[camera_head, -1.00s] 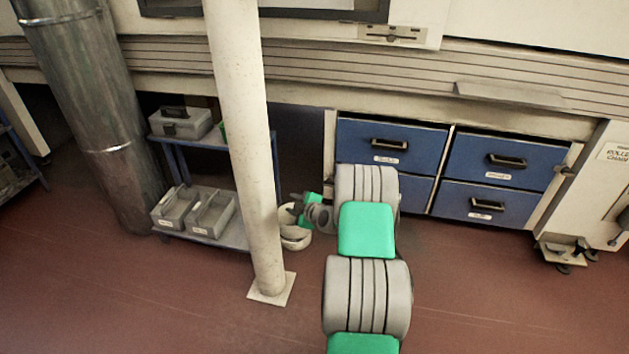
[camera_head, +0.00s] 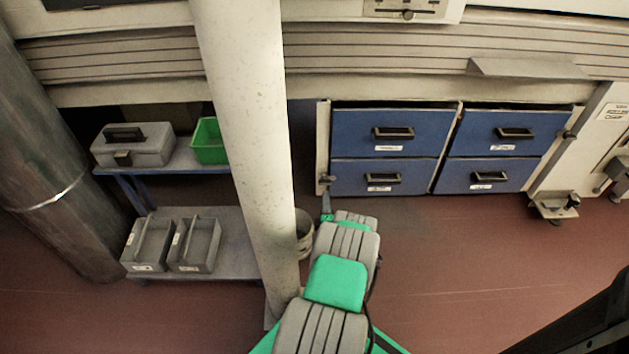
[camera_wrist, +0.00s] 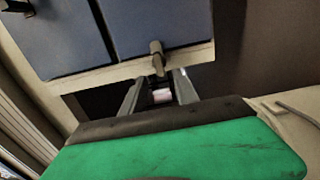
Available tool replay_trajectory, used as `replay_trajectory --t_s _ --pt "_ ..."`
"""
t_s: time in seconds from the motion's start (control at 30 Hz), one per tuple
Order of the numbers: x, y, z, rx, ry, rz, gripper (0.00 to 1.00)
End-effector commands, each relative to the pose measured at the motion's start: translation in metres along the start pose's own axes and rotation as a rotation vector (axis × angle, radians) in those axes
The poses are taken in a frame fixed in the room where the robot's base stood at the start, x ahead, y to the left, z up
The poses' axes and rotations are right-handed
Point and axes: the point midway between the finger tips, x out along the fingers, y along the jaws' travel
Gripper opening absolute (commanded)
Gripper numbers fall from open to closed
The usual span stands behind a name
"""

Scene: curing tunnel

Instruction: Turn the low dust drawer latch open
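A small dark latch (camera_head: 327,180) sits on the pale left upright of the blue drawer unit, level with the lower left drawer (camera_head: 379,185). In the wrist view the latch (camera_wrist: 157,58) is a stubby grey-brown handle on the pale frame edge. My gripper (camera_wrist: 160,80) is open, with its two fingers apart and pointing at the latch. The latch's free end lies about between the fingertips; I cannot tell whether they touch it. In the head view my gripper (camera_head: 326,203) is small and partly hidden by my arm, just below the latch.
A pale column (camera_head: 245,130) stands close to the left of my arm. Behind it is a shelf cart (camera_head: 235,222) with a grey toolbox (camera_head: 133,146), a green bin (camera_head: 209,142) and grey trays. A pale bucket (camera_head: 304,235) is beside the column. The floor right of my arm is clear.

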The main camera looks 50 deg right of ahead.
Motion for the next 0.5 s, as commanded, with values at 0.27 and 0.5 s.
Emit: replay_trajectory --t_s 0.27,0.5 --pt "0.049 -0.004 0.002 -0.003 -0.001 0.006 0.36" --pt "0.073 -0.001 0.003 0.0 -0.002 0.001 0.36"
